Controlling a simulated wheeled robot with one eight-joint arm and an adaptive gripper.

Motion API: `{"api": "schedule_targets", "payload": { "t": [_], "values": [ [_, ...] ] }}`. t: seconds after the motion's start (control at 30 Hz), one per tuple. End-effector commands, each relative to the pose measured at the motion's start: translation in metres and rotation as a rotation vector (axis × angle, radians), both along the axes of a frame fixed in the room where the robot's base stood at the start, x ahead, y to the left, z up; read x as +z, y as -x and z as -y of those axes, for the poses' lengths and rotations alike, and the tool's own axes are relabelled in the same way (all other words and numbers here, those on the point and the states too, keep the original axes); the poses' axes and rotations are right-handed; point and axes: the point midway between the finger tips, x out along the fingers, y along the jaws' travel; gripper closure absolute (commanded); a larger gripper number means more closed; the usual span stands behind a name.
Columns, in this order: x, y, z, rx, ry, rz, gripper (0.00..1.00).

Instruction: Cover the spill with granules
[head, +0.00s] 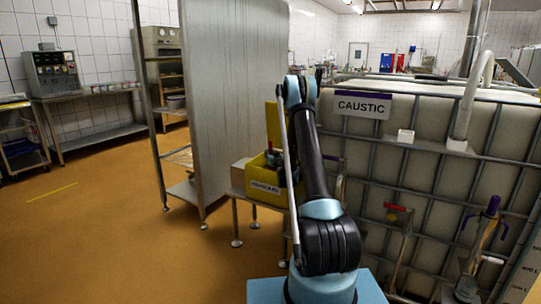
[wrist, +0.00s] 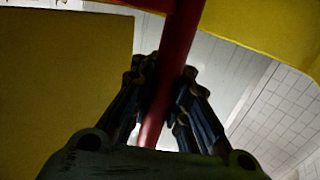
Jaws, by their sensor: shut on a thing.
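A yellow bin (head: 262,188) with a raised yellow lid (head: 272,125) and a small label stands on a low metal stand, left of my arm. My gripper (wrist: 165,80) is shut on a red handle (wrist: 184,35) that runs between its dark fingers in the wrist view. What the handle belongs to is hidden. Yellow surfaces (wrist: 65,80) fill the left and upper right of the wrist view. In the head view my arm reaches to the bin, and the gripper is mostly hidden behind it. No spill and no granules show.
A caged tank marked CAUSTIC (head: 362,105) stands close on the right, with pipes and valves at its front. A tall metal panel (head: 240,80) and shelf rack stand behind the bin. The orange floor (head: 110,220) at the left is open.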

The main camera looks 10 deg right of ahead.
Motion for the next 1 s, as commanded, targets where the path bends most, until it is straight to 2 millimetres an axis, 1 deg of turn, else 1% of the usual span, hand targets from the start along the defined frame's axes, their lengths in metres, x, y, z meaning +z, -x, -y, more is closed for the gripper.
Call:
{"api": "schedule_targets", "payload": {
  "t": [0.03, 0.1, 0.2, 0.4, 1.0],
  "values": [
    [0.020, 0.010, -0.002, 0.001, -0.001, 0.008, 1.00],
    [0.035, 0.016, -0.002, 0.001, 0.000, 0.016, 1.00],
    [0.050, 0.019, -0.002, 0.000, -0.001, 0.020, 1.00],
    [0.072, 0.023, 0.000, -0.003, 0.000, 0.025, 1.00],
    [0.122, 0.023, 0.005, -0.008, 0.000, 0.026, 1.00]
  ]
}}
